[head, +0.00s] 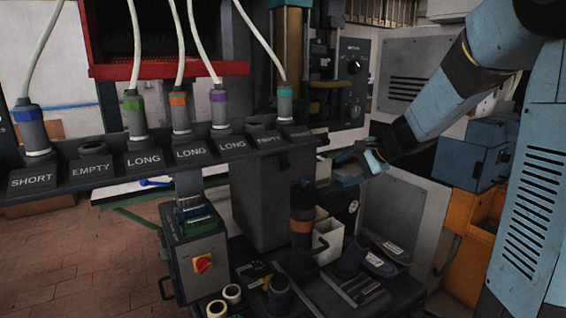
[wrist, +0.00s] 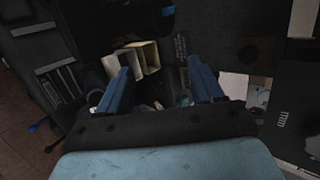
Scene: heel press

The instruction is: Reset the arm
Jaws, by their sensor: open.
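My arm (head: 460,85) reaches in from the upper right in the head view. My gripper (head: 358,168) hangs at its end, above the right side of the dark workbench, apart from everything below it. In the wrist view my gripper (wrist: 162,88) shows two blue fingers spread wide apart with nothing between them. Cream bins (wrist: 145,57) show below and beyond the fingers there, and one cream bin (head: 328,240) stands on the bench in the head view.
A rack (head: 140,160) with cabled plugs and labels SHORT, EMPTY and LONG crosses the left. A dark post with an orange band (head: 302,215), a box with a red-yellow switch (head: 203,263) and shoes (head: 385,262) stand on the bench. Blue boxes (head: 470,155) are at right.

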